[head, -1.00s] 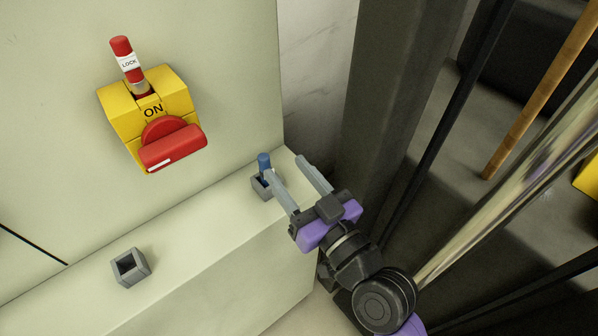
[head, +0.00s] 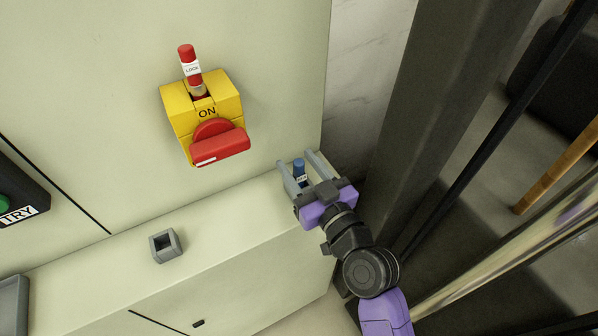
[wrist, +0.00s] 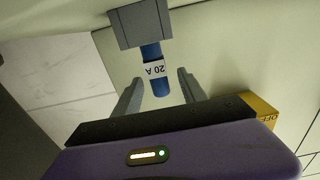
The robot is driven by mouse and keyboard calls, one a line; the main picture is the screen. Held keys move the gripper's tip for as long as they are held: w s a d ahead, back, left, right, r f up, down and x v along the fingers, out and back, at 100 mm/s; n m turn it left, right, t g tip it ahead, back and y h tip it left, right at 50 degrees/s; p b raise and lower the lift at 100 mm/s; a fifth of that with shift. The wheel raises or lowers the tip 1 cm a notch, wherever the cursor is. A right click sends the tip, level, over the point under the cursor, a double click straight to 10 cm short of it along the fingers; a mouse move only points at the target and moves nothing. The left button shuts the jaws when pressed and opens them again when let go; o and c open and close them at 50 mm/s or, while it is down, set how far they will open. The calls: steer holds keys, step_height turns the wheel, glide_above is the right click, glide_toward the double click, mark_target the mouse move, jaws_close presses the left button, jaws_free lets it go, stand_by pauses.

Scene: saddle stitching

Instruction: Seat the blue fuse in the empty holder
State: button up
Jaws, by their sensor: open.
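The blue fuse (head: 299,166) stands upright in a grey holder at the right end of the pale ledge. In the wrist view the fuse (wrist: 154,75) shows a white "20 A" band, and its grey holder (wrist: 140,25) is at the top. My gripper (head: 295,159) is open, with one finger on each side of the fuse; the wrist view shows gaps on both sides. In the head view my gripper partly hides that holder. The empty holder (head: 165,246), a grey square socket, sits on the ledge to the left.
A grey tray (head: 14,305) and a black "TRY" box (head: 20,195) are at far left. The ledge between the holders is clear.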

jaws_close()
stand_by(0.4)
